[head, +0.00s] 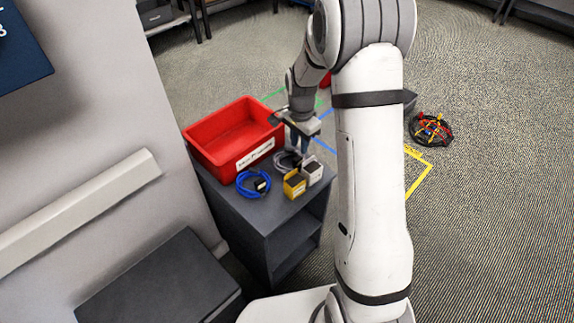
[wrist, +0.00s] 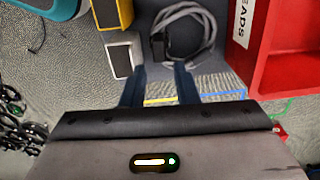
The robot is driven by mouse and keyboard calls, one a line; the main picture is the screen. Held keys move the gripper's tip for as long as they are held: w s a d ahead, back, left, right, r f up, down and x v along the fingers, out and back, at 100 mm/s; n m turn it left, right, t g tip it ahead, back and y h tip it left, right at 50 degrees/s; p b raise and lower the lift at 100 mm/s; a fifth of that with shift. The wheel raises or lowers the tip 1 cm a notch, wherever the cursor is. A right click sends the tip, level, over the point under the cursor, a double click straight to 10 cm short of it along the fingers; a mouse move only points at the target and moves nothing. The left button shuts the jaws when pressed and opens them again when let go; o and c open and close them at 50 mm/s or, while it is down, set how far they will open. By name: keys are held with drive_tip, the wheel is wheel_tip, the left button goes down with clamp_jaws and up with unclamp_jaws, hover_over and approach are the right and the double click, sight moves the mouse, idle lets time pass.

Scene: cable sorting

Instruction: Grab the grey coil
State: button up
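The grey coil (head: 285,160) lies on top of the dark cabinet, between the red bin and the small boxes. In the wrist view the grey coil (wrist: 188,22) is a loop of grey cable with a dark block at its left side. My gripper (head: 301,136) is above the cabinet top, over or just behind the coil. In the wrist view my gripper (wrist: 160,70) is open, with its two dark fingers apart and nothing between them. The fingertips point toward the coil's near edge. I cannot tell how high they are above it.
A red bin (head: 196,143) with a white label stands beside the coil. A blue coil (head: 250,184), a yellow box (head: 294,185) and a white-grey box (head: 312,171) share the cabinet top (head: 266,212). A wall is at left.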

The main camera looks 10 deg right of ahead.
sight(298, 158)
drive_tip(key=f, duration=0.3)
drive_tip(key=f+b, duration=0.1)
drive_tip(key=f, duration=0.3)
drive_tip(key=shift+s+a+f, duration=0.1)
drive_tip(key=shift+s+a, duration=0.05)
drive_tip(key=shift+s, duration=0.05)
clamp_jaws()
